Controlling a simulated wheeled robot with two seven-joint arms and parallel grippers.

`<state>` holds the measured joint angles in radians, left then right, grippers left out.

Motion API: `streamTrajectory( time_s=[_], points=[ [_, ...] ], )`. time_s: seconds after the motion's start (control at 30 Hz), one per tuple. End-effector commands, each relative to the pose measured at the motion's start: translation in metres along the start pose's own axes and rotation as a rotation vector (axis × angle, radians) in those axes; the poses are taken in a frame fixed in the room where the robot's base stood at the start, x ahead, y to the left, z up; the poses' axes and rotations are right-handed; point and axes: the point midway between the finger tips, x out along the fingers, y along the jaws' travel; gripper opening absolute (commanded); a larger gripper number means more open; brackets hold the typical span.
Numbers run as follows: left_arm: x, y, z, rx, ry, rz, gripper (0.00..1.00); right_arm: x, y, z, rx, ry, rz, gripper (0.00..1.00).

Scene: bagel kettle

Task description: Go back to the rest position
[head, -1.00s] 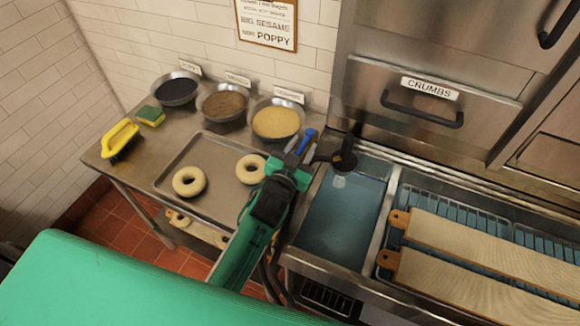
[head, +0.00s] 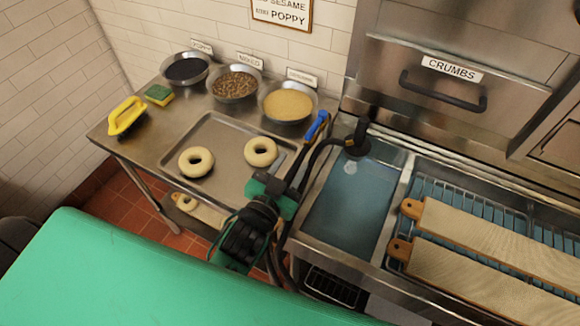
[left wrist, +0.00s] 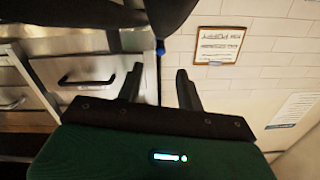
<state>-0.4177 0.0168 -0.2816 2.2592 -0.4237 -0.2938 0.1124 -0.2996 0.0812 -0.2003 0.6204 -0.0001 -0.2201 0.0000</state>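My left gripper (head: 288,163) reaches in over the right front part of the steel table in the head view. Its fingers stand apart with nothing between them. In the left wrist view the two fingers (left wrist: 160,88) are spread, pointing toward the tiled wall and the steel drawers. My right gripper is in neither view now.
Two bagels (head: 196,162) lie on a tray (head: 228,183). Bowls of toppings (head: 289,103), a yellow-handled brush (head: 126,115) and a blue-handled tool (head: 317,126) are on the table. The water kettle (head: 345,205) is just right of the gripper; wooden boards (head: 490,280) lie beyond.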

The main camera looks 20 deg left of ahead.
Motion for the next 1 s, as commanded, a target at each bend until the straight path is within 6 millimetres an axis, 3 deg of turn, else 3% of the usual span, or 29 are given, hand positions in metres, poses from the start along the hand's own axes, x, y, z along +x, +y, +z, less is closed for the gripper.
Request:
streamTrajectory(
  time_s=[0.53, 0.77, 1.0],
  points=[
    [-0.002, -0.004, 0.008, -0.006, -0.046, -0.005, 0.37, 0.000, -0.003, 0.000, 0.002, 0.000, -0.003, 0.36],
    [-0.033, -0.025, 0.062, -0.049, -0.372, -0.022, 0.37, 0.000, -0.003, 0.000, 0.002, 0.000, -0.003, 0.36],
    [-0.096, -0.036, 0.117, -0.098, -0.785, 0.012, 0.37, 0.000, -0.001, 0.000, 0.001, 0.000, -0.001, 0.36]
  ],
)
